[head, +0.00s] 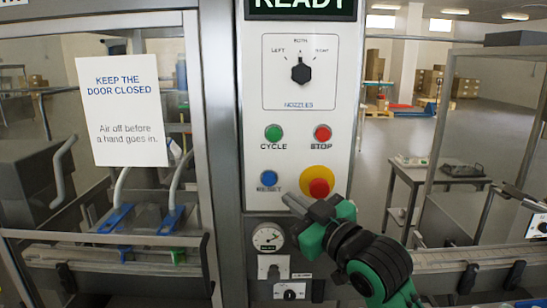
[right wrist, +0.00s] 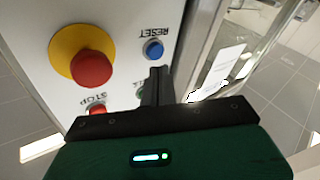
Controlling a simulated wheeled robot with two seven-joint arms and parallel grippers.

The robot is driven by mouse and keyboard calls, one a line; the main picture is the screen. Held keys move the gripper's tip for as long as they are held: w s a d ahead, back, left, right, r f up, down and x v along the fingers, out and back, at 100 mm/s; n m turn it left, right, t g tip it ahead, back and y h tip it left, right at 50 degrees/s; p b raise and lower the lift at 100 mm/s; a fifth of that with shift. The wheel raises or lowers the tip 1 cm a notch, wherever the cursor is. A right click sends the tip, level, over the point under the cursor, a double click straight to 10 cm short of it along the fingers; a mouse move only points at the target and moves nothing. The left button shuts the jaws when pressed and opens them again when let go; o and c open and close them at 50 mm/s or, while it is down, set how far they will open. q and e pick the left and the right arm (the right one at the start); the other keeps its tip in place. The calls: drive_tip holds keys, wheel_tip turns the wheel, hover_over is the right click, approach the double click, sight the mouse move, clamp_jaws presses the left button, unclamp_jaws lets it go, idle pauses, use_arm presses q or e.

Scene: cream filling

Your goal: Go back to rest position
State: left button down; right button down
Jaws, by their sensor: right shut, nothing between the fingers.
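My right gripper (head: 296,203) is in front of the control panel (head: 345,120), with its fingertips just below and right of the blue RESET button (head: 269,179) in the head view. The fingers are shut and empty. In the right wrist view the closed fingers (right wrist: 158,82) point at the panel beside the RESET button (right wrist: 153,50); I cannot tell the exact gap. The display (head: 300,5) reads READY. The nozzle knob (head: 301,70) points up to BOTH. My left gripper is not in view.
A red emergency stop (head: 319,188) on a yellow ring sits close to my right gripper. Above are the green CYCLE button (head: 274,132) and red STOP button (head: 322,133). A glazed door with a sign (head: 122,110) is at left. A gauge (head: 268,237) sits below.

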drive_tip(key=s+d+f+m+g+h, duration=0.2)
drive_tip(key=s+d+f, duration=0.1)
drive_tip(key=f, duration=0.6)
drive_tip(key=s+d+f+m+g+h, duration=0.1)
drive_tip(key=s+d+f+m+h, duration=0.15)
drive_tip(key=f, duration=0.75)
drive_tip(key=s+d+f+m+g+h, duration=0.1)
drive_tip(key=s+d+f+g+h, duration=0.2)
drive_tip(key=f, duration=0.6)
drive_tip(key=s+d+f+m+g+h, duration=0.25)
drive_tip(key=s+d+f, duration=0.25)
drive_tip(key=s+f, duration=0.55)
drive_tip(key=s+d+f+m+g+h, duration=0.1)
drive_tip(key=s+d+f+g, duration=0.45)
drive_tip(key=s, duration=0.75)
wheel_tip(320, 180, down, 31)
drive_tip(key=s+d+f, duration=0.3)
drive_tip(key=s+f, duration=1.6)
drive_tip(key=f, duration=0.1)
drive_tip(key=shift+d+f+g, duration=0.15)
drive_tip(key=shift+f+g, duration=0.05)
drive_tip(key=shift+g, duration=0.1)
